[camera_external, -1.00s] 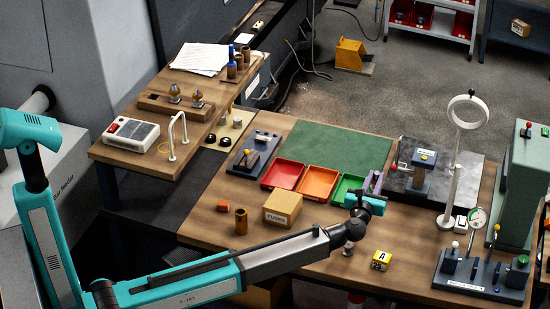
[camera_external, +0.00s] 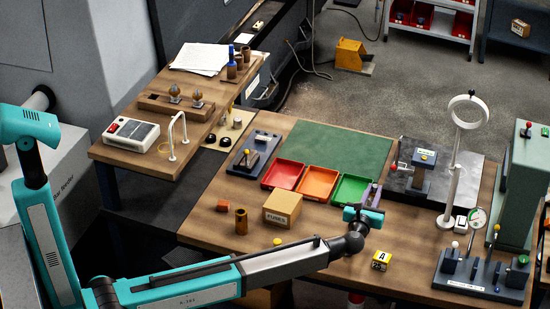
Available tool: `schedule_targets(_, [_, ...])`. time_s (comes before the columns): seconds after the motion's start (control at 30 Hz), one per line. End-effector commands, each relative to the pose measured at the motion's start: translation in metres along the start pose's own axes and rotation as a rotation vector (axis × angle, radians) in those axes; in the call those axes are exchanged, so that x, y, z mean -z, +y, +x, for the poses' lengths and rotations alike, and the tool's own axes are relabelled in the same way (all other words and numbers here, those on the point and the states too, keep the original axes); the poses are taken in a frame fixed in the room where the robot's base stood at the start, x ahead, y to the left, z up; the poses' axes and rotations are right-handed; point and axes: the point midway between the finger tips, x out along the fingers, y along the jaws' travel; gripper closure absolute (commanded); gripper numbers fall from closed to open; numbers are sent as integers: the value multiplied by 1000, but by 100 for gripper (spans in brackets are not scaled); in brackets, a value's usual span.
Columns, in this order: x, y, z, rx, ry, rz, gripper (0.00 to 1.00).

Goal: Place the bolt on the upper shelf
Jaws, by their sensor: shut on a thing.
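My gripper (camera_external: 372,198) is above the right part of the wooden bench (camera_external: 225,222), just in front of the green tray (camera_external: 352,189). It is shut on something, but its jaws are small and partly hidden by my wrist. A narrow purplish part shows at its far end; I cannot tell if this is a finger or the held thing. I cannot clearly make out the bolt elsewhere. A rack (camera_external: 474,39) with red bins on its levels stands at the top right; I cannot tell whether it has the upper shelf.
An orange tray (camera_external: 317,184), a red tray (camera_external: 283,174) and a FUSES box (camera_external: 282,209) are left of my gripper. A tall ring stand (camera_external: 454,165) and a dark fixture plate (camera_external: 407,177) are to the right. The green mat (camera_external: 340,147) is clear.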

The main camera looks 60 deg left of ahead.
Motion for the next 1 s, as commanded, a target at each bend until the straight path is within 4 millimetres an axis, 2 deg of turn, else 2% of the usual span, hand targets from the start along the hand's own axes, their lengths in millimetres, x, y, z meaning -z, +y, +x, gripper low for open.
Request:
schedule_targets(0.2, [11,0,0,-1,-2,1,100])
schedule_targets(0.6, [14,0,0,0,-2,0,100])
schedule_targets(1.0, [46,0,0,-1,-2,1,100])
